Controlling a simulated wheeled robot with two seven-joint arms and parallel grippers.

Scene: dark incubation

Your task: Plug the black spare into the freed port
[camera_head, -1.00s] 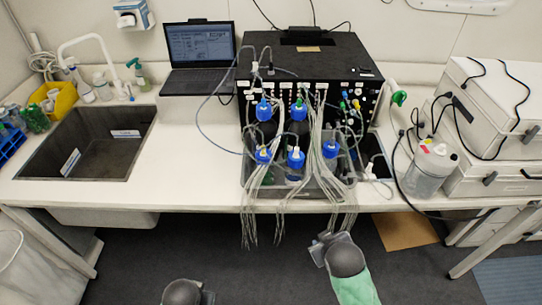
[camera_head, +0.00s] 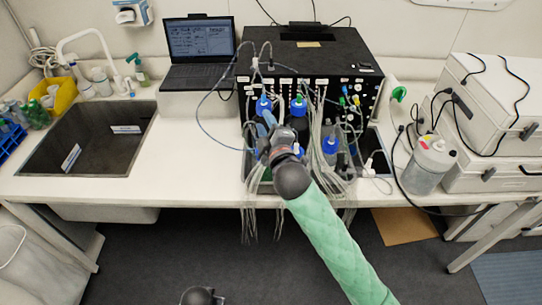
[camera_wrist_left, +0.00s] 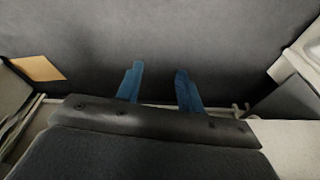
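The black instrument box (camera_head: 310,58) stands on the bench, with small ports, plugs and tubing on its front face. I cannot make out the black spare or tell which port is free. My right gripper (camera_head: 262,125) is over the blue-capped bottles in front of the box, its blue fingers close to a bottle cap. Whether it is open or holds anything is too small to tell. My left gripper (camera_wrist_left: 159,88) is open and empty in the left wrist view, its two blue fingers apart above the dark floor.
Blue-capped bottles (camera_head: 330,146) and thin clear tubes crowd the front of the box. A laptop (camera_head: 199,55) and sink (camera_head: 90,142) lie left. A clear jug (camera_head: 428,165) and white cases (camera_head: 500,105) stand right. The bench between sink and bottles is clear.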

